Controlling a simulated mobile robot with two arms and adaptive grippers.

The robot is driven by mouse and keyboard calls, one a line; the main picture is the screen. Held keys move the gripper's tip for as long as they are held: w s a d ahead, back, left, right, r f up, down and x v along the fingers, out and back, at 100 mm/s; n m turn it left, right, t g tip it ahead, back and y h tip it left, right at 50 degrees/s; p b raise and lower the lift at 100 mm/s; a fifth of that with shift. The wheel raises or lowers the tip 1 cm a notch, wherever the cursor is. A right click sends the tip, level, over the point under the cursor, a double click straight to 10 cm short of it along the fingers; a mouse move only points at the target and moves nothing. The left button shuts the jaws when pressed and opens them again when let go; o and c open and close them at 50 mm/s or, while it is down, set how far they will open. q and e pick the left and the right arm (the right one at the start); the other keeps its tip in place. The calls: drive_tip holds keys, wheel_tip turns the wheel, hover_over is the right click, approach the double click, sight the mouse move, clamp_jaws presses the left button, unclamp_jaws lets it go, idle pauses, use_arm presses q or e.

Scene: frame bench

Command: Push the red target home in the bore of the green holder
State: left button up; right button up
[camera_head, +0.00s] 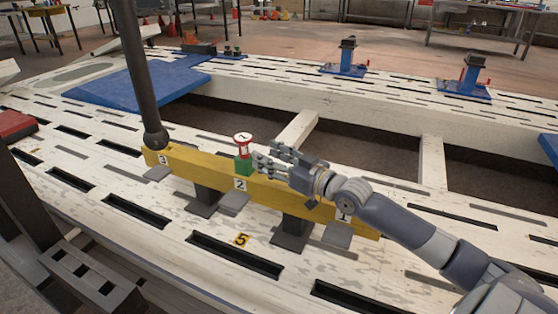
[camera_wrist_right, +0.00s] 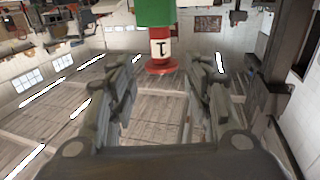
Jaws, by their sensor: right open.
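The green holder (camera_head: 243,166) sits on top of the yellow beam, near its label 2. My left gripper is not in view.
The yellow beam (camera_head: 208,171) carries labels 3, 2 and 1 and rests on dark supports over the slotted pale bench. A dark post (camera_head: 140,65) rises at its left end. A blue plate (camera_head: 135,85) lies behind left. Two blue fixtures (camera_head: 346,60) stand at the back right.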

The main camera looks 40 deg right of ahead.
drive_tip(key=shift+v, duration=1.45)
